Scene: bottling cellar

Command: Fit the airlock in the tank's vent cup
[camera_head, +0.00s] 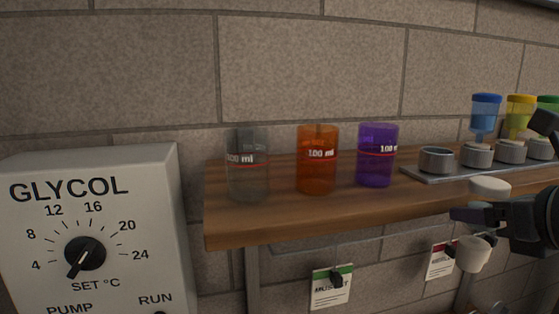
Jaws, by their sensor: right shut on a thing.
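My right gripper (474,226) comes in from the right edge, in front of the shelf. It is shut on a piece with a white round cap (490,186), which I take to be the airlock. Its middle is hidden by the dark fingers. A pale cup-shaped part (473,254) shows just below the fingers; I cannot tell whether it belongs to the held piece. The tank and its vent cup cannot be made out. My left gripper is not in view.
A wooden shelf (290,222) carries clear (247,180), orange (317,175) and purple (377,170) beakers. A rack (425,175) has an empty metal cup (436,160) and blue-, yellow- and green-capped airlocks (486,112). A glycol control box (150,210) stands left; tags hang below.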

